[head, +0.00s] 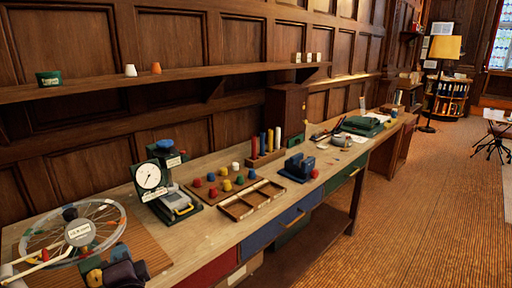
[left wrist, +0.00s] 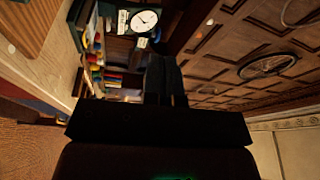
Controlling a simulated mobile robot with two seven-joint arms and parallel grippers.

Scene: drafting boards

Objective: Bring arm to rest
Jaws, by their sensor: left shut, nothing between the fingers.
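In the head view, my left gripper (head: 122,271) shows as a dark shape at the bottom left, by the near edge of the bench. In the left wrist view, its dark fingers (left wrist: 163,78) are together, with nothing between them. They point toward the dial gauge (head: 149,177), which also shows at the top of that view (left wrist: 145,20). The gripper looks clear of the gauge. A spoked wheel (head: 33,244) with a labelled hub lies just left of the gripper. My right gripper is in neither view.
The long bench (head: 224,161) holds a board with coloured knobs (head: 212,192), a divided wooden tray (head: 236,210) and a blue block-shaped tool (head: 298,167). A wall shelf (head: 110,84) runs above. The carpeted floor (head: 420,210) at the right is open.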

